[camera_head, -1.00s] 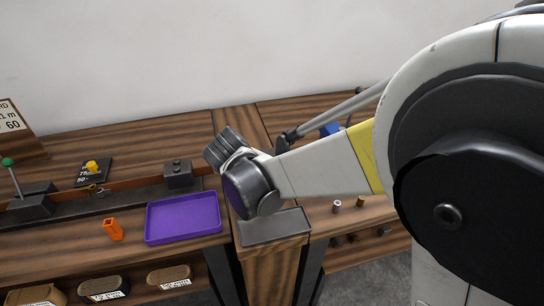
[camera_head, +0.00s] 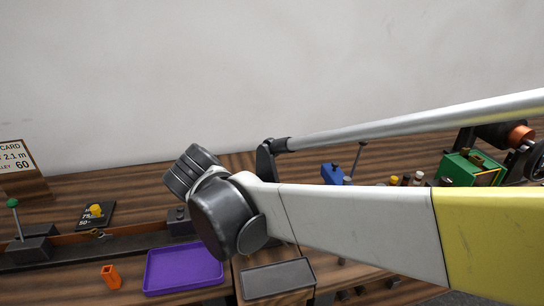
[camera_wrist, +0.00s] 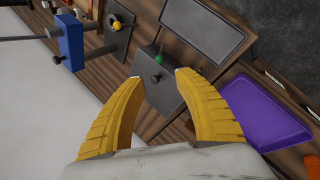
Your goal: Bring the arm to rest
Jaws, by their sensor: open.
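My arm (camera_head: 360,220) crosses the head view from the right edge, its dark wrist joint hanging in front of the bench near the purple tray. My gripper is not visible in the head view. In the wrist view my gripper (camera_wrist: 162,74) shows two yellow fingers spread apart with nothing between them. Beyond the fingertips is a grey block with a green-knobbed lever (camera_wrist: 158,60); the fingers appear apart from it.
A purple tray (camera_head: 184,286), a dark grey tray (camera_head: 277,279) and an orange piece (camera_head: 110,276) lie on the wooden bench. A green machine (camera_head: 470,169) and blue block (camera_head: 333,174) stand at the right. A sign (camera_head: 17,156) stands far left. The wall behind is bare.

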